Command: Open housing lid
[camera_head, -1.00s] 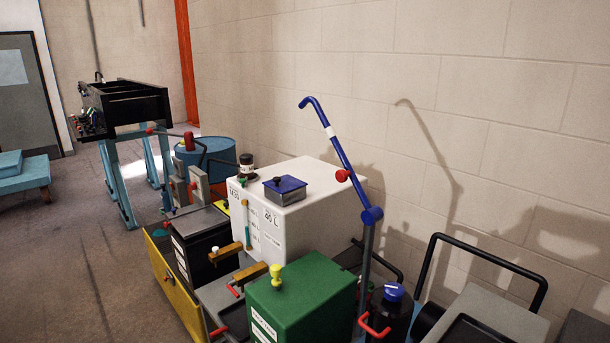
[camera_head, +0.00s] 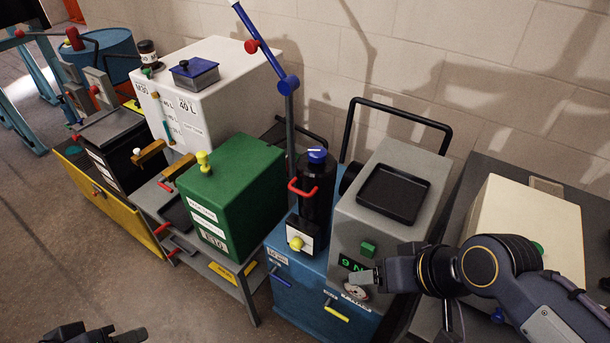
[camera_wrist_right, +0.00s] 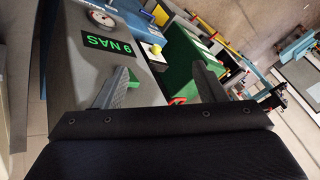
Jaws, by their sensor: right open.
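A black cylindrical housing (camera_head: 318,197) with a blue cap (camera_head: 317,155) and a red handle (camera_head: 303,188) stands upright on the blue cabinet, left of the grey unit. I cannot tell for certain that this cap is the housing lid; it looks closed. My right gripper (camera_head: 362,278) is in front of the grey unit, near its green "9 NAS" display (camera_head: 352,264), right of and below the housing. In the right wrist view its fingers (camera_wrist_right: 164,86) are spread and empty. My left gripper (camera_head: 105,335) shows only partly at the bottom left edge, far from the housing.
The grey unit (camera_head: 425,165) carries a black tray (camera_head: 393,194) and a tall black handle frame. A green box (camera_head: 235,180) and a white tank (camera_head: 215,95) stand to the left. A cream box (camera_head: 525,225) is at right. Open floor lies at lower left.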

